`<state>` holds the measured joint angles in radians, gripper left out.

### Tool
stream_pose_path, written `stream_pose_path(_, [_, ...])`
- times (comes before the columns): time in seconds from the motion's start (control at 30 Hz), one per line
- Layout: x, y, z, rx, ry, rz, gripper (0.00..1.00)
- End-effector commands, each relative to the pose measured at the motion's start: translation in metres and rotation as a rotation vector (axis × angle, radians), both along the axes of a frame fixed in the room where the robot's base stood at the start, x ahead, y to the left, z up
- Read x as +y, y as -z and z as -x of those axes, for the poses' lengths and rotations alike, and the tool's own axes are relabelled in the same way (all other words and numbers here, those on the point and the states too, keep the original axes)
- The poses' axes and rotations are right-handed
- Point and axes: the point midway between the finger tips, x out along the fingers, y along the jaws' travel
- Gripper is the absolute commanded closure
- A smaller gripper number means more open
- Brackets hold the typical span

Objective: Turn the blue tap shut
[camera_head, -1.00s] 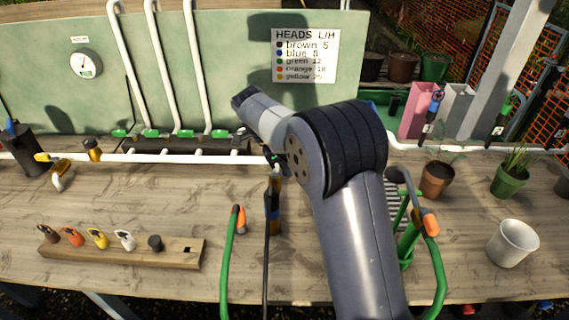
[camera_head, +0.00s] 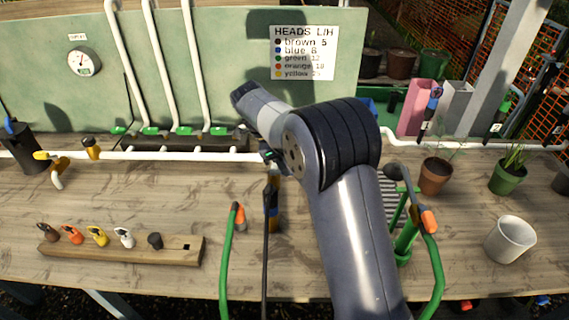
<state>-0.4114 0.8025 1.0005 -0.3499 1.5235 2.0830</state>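A small blue handle (camera_head: 10,126) stands on a dark cylinder (camera_head: 27,150) at the left edge; I cannot tell whether it is the blue tap. Another narrow upright piece (camera_head: 272,205), dark with blue and brown parts, stands left of my arm, close to a black hose. Which way any blue tap is turned cannot be made out. My arm rises from the bottom, bends at a dark ribbed joint, and its grey link points up and left. My gripper is not visible; the arm's far end is hidden behind its own links.
A white pipe (camera_head: 180,157) with a yellow lever (camera_head: 42,155) crosses the wooden bench. Several green levers sit behind it. A wooden rack (camera_head: 120,252), green hoses (camera_head: 226,265), plant pots (camera_head: 435,176) and a white cup (camera_head: 510,240) stand around. The bench between pipe and rack is mostly clear.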

Motion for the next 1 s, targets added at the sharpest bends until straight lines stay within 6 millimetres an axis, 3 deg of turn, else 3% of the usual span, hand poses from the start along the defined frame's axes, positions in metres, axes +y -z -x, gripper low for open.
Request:
stream_pose_path(0.23, [0.000,0.000,0.000,0.000,-0.001,0.000,0.63])
stream_pose_path(0.57, [0.002,-0.005,0.000,-0.001,-0.003,0.000,0.62])
stream_pose_path(1.0, [0.033,-0.078,-0.002,-0.002,-0.002,-0.001,0.62])
